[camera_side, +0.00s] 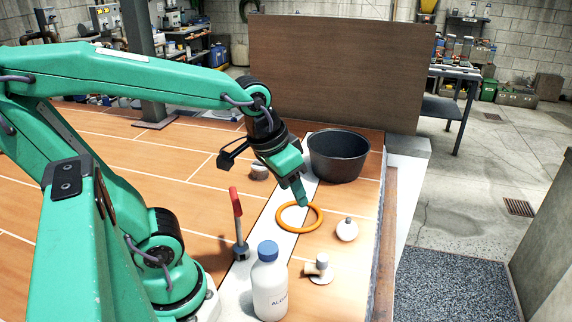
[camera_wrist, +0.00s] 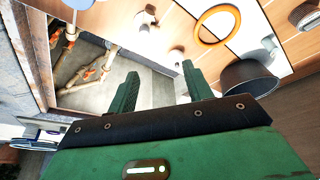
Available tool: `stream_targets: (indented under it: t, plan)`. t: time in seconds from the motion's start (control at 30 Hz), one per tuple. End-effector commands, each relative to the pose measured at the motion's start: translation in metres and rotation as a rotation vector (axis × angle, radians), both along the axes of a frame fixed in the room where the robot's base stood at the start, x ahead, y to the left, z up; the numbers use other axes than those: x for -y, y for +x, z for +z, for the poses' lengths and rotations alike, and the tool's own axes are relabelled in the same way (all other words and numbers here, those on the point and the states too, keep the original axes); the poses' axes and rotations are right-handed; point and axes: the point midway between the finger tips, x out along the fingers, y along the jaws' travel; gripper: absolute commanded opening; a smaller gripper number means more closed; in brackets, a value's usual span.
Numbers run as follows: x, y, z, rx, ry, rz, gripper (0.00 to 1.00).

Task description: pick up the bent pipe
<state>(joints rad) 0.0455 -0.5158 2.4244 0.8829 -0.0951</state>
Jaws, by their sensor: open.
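A small pale piece with a tan stub and a round white base, which looks like the bent pipe (camera_side: 318,268), lies on the tiles near the front right edge in the side view. A small pale piece at the top of the wrist view (camera_wrist: 150,13) may be the same one; I cannot be sure. My gripper (camera_side: 301,194) is above the orange ring, behind and above the pale piece and apart from it. In the wrist view my gripper (camera_wrist: 161,88) shows two green fingers spread apart with nothing held between them.
An orange ring (camera_side: 282,225), a dark bucket (camera_side: 339,165), a small white round item (camera_side: 346,230), a white bottle with a blue cap (camera_side: 269,292) and a red-handled tool (camera_side: 237,215) surround the area. A brown panel (camera_side: 340,75) stands behind. The wrist view shows pipes (camera_wrist: 88,72) in a recess.

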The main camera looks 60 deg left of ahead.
Motion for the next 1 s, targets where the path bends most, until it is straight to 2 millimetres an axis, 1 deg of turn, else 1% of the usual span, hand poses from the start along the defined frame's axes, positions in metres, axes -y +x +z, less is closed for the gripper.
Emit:
stream_targets:
  t: [0.1, 0.27, 0.4, 0.7, 0.83, 1.0]
  plan:
    - [0.006, 0.013, -0.013, -0.059, -0.008, 0.015, 0.50]
    - [0.013, 0.028, -0.031, -0.132, -0.016, 0.040, 0.50]
    - [0.020, 0.039, -0.050, -0.197, -0.017, 0.061, 0.50]
    - [0.035, 0.058, -0.090, -0.312, -0.011, 0.107, 0.50]
    - [0.038, 0.061, -0.101, -0.340, -0.008, 0.118, 0.50]
    - [0.040, 0.063, -0.105, -0.351, -0.006, 0.124, 0.50]
